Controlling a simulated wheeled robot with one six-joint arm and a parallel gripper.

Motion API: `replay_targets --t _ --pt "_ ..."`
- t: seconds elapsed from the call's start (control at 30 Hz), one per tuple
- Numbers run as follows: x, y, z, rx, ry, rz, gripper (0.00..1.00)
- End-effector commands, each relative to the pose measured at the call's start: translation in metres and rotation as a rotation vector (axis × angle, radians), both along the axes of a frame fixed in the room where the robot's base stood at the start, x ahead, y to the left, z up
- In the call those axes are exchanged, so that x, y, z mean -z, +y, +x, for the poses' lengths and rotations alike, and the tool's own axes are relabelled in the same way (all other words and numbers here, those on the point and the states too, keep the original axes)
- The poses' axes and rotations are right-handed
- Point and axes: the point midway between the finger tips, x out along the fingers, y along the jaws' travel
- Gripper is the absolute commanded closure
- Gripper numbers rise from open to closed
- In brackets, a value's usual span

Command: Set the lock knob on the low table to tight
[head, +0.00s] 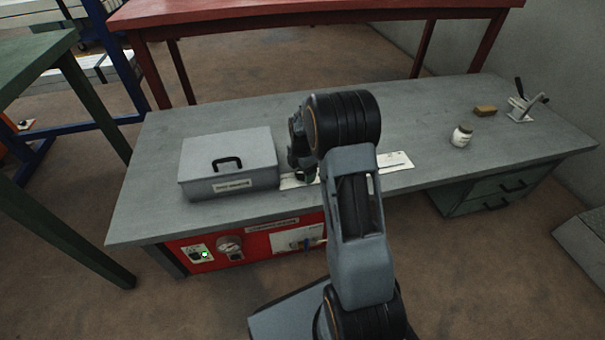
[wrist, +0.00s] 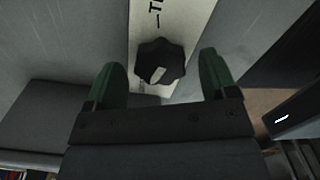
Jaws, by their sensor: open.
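The lock knob (wrist: 160,62) is black and lobed, with a pale pointer mark running from its middle toward the lower left in the wrist view. It sits on a white label plate (wrist: 178,22), which shows a dash and the start of a word beginning with T. The plate also shows on the low table (head: 150,215) in the head view (head: 397,161); there my arm hides the knob. My gripper (wrist: 160,66) is open, with one green finger on each side of the knob. I see gaps between fingers and knob; their height difference is unclear.
A grey lidded box (head: 228,160) stands left of my gripper. A white jar (head: 462,136), a brown block (head: 485,111) and a small lever device (head: 522,106) are at the right. A red panel (head: 240,242) is under the front edge. The tabletop's back middle is clear.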

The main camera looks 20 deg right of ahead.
Motion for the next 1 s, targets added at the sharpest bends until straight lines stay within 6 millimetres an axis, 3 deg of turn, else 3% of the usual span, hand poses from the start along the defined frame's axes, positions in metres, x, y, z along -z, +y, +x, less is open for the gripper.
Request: replay_targets --t 0.37,0.87,1.0 --pt "0.0038 0.0001 -0.0002 0.000 0.000 0.000 0.21" --pt "0.0037 0.0001 -0.0002 0.000 0.000 0.000 0.68" --pt "0.0034 0.0001 -0.0001 0.004 0.000 0.000 0.70"
